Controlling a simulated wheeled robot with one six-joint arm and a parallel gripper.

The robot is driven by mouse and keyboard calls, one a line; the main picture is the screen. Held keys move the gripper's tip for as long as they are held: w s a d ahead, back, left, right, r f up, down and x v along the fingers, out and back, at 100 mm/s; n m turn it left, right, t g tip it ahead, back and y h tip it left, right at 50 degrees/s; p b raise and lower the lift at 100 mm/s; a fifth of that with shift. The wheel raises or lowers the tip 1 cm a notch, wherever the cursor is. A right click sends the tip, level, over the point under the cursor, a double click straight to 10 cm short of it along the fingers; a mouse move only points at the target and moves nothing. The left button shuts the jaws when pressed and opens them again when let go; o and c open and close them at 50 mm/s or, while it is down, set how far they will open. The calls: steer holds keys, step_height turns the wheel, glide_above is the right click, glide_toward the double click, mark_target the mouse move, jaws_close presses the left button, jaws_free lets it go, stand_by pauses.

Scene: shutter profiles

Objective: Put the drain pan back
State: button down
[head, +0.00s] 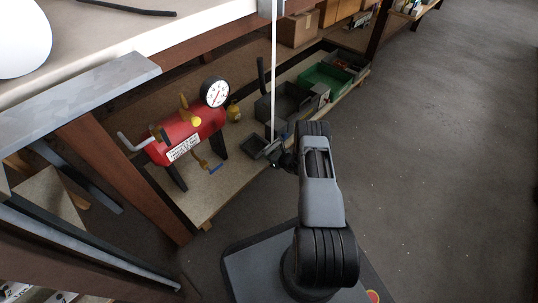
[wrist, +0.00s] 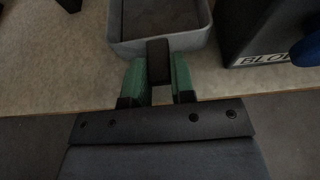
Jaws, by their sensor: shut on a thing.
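The drain pan is a small grey open tray (wrist: 160,45) with a dark handle (wrist: 158,62) at its near side, at the top of the wrist view. My gripper (wrist: 158,85) has green fingers, shut on that handle from both sides. In the head view the pan (head: 254,143) is small, at the low shelf board's front part, right of the red tank (head: 188,136) with its pressure gauge (head: 215,92). My gripper (head: 283,160) is just right of it there, partly hidden by my arm. Whether the pan touches the board is unclear.
The pale low shelf board (head: 215,190) carries a small yellow object (head: 233,111), grey bins (head: 289,102) and a green crate (head: 327,78). A dark block with white lettering (wrist: 262,58) stands close right of the pan. A thin white pole (head: 274,70) rises nearby. Open floor (head: 430,150) lies right.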

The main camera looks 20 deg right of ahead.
steer(key=c, duration=1)
jaws_free()
steer(key=shift+f, duration=0.1)
steer(key=shift+o, duration=0.2)
steer(key=shift+r, duration=0.25)
steer(key=p+v, duration=0.5)
steer(key=v, duration=0.7)
